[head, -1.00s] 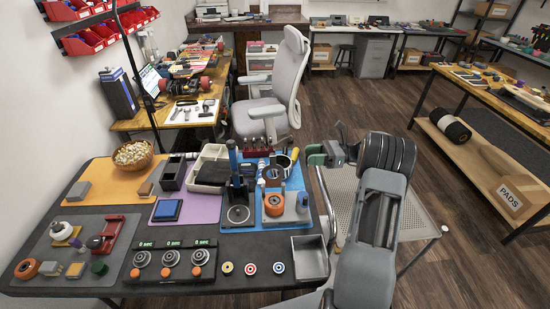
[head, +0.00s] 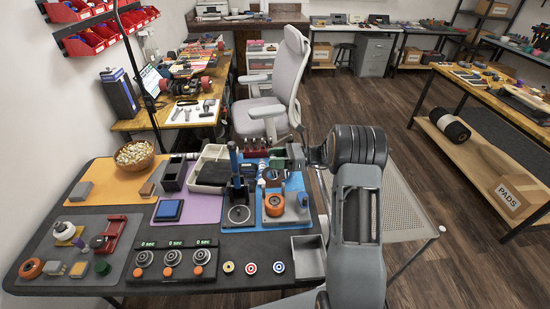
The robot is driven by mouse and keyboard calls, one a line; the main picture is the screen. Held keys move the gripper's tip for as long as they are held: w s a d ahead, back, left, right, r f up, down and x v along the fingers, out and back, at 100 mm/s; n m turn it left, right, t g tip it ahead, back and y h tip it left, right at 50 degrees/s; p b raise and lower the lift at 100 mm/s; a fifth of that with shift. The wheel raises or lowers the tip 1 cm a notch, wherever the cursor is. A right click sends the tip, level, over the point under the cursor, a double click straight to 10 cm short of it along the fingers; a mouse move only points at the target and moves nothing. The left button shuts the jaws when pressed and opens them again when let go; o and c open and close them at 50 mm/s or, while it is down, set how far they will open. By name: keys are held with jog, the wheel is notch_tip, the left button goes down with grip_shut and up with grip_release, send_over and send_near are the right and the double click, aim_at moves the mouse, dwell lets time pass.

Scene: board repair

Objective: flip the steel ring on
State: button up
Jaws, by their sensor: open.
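A black panel (head: 172,263) at the front of the table bears three round dials with pale metallic rims: left (head: 144,258), middle (head: 172,257) and right (head: 202,255). Each has an orange knob below it and a "0 sec" readout above. Three small round pieces lie right of it: yellow (head: 228,267), red (head: 251,268) and blue (head: 279,267). I cannot tell which of these the steel ring is. My gripper (head: 285,160) is open above the back of the blue mat, well behind the panel, touching none of these. Its fingertips are small and hard to see against the clutter.
The blue mat (head: 261,221) holds an orange roll (head: 274,205) and other tools below my gripper. A blue-handled stand (head: 237,180) rises left of it. An empty grey tray (head: 309,259) stands at the front right.

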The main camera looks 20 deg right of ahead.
jog(key=shift+c, duration=0.5)
grip_shut()
